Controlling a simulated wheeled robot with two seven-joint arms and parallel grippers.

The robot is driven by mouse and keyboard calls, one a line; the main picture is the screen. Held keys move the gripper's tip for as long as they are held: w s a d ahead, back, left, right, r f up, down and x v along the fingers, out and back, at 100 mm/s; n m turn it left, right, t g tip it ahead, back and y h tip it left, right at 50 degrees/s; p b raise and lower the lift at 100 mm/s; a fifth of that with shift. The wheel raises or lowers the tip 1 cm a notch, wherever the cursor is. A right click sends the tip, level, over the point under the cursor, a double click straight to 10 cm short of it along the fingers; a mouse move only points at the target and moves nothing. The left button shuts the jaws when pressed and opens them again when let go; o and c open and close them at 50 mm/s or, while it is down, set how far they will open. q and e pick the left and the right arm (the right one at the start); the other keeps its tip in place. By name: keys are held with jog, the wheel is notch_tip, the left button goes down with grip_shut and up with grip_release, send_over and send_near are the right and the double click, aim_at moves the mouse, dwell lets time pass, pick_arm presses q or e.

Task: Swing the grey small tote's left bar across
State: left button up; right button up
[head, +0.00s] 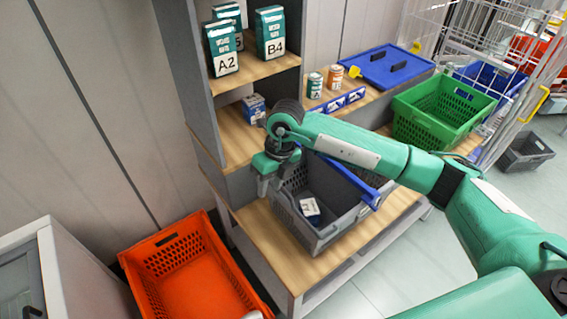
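The grey small tote (325,239) stands on the lower wooden shelf, with a small white labelled item (310,208) lying inside. A blue bar (350,179) runs along its right side, partly behind my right arm. I cannot make out the left bar; my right gripper and wrist cover the tote's far left corner. My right gripper (264,187) points down at the tote's left rim, close to it. Whether it touches the rim or a bar, and whether its fingers are apart, I cannot tell. My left gripper is out of view.
An orange tote (202,291) stands on the floor at the lower left. A green crate (420,125) and a blue lid (378,72) lie at the back right. Cartons A2 (221,50) and B4 (270,35) stand on the upper shelf. A grey upright panel (187,70) rises left of the shelves.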

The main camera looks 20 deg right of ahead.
aim_at(286, 191)
jog(key=d+h, duration=0.1)
jog(key=w+d, duration=0.1)
jog(key=d, duration=0.1)
jog(key=w+d+r+h, duration=0.1)
jog(key=d, duration=0.1)
jog(key=shift+w+m+h, duration=0.2)
jog(key=shift+m+h, duration=0.1)
jog(key=shift+s+f, duration=0.1)
jog(key=shift+f, duration=0.35)
jog(key=shift+a+f+b, duration=0.1)
jog(key=shift+f+b, duration=1.3)
jog(key=shift+f, duration=1.6)
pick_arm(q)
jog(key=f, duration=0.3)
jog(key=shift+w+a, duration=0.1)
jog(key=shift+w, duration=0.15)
pick_arm(e)
jog(key=c, duration=0.6)
jog(key=shift+w+d+r, duration=0.2)
jog(key=shift+d+r, duration=0.3)
jog(key=shift+d, duration=0.05)
